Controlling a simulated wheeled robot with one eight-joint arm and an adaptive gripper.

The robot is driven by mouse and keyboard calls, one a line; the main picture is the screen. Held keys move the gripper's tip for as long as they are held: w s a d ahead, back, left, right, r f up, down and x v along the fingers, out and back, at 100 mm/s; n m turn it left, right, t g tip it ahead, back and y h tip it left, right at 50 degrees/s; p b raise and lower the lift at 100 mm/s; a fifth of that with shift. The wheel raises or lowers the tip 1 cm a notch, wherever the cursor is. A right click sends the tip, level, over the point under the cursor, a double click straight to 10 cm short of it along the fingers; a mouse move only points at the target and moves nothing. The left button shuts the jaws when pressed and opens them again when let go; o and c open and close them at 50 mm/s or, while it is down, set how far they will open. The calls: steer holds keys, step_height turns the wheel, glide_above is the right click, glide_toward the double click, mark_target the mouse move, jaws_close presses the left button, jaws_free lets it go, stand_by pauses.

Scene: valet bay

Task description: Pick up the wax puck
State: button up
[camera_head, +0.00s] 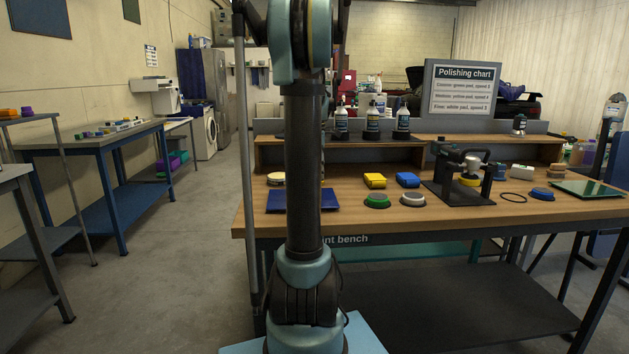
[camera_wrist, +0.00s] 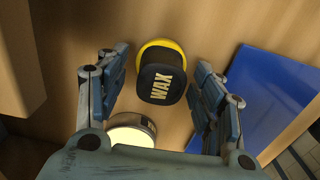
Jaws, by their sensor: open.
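The wax puck (camera_wrist: 159,80) shows in the wrist view as a black block marked WAX, with a yellow rim at its far side. My gripper (camera_wrist: 163,60) is open, with one finger to the left of the puck and one to the right. A gap shows on both sides, so neither finger appears to touch it. I cannot tell how far the puck is below the fingertips. In the head view I cannot make out the puck or my gripper; my arm blocks the middle of the bench.
A round pale-topped tin (camera_wrist: 131,137) lies close to the puck, partly hidden by my gripper. A blue panel (camera_wrist: 266,92) lies to the right. A wooden edge (camera_wrist: 18,60) stands at left. On the bench (camera_head: 350,222) are yellow (camera_head: 375,180) and blue blocks (camera_head: 408,179), pads and a polisher stand.

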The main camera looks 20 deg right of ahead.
steer(key=shift+f, duration=0.2)
steer(key=c, duration=1.1)
step_height(320, 180, up, 10)
steer(key=shift+r, duration=0.1)
steer(key=shift+o, duration=0.4)
steer(key=o, duration=0.3)
steer(key=c, duration=0.4)
